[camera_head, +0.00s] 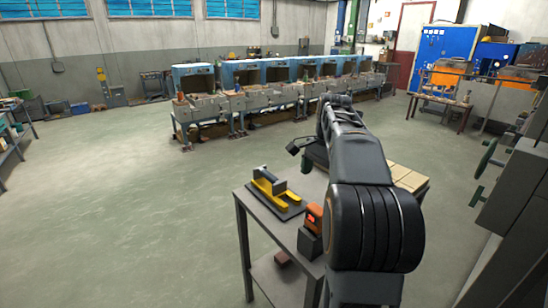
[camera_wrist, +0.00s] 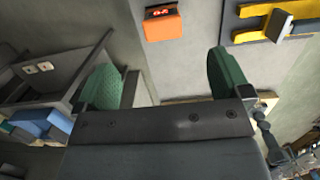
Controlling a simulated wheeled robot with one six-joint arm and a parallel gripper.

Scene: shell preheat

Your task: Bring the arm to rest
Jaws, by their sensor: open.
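My gripper (camera_wrist: 163,78) shows in the wrist view with its two green fingers wide apart. Nothing is held between them. In the head view my arm reaches forward over a grey metal table (camera_head: 241,197), and the arm itself mostly hides the gripper. In the wrist view an orange device with a small red display (camera_wrist: 162,24) lies beyond the gap between the fingers, apart from them.
A yellow fixture on a dark plate (camera_head: 276,190) and the orange device (camera_head: 314,217) are on the table. Beige blocks (camera_head: 408,178) lie right of my arm. A grey machine with green handwheels (camera_head: 510,200) stands at right. Open floor (camera_head: 110,200) lies left.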

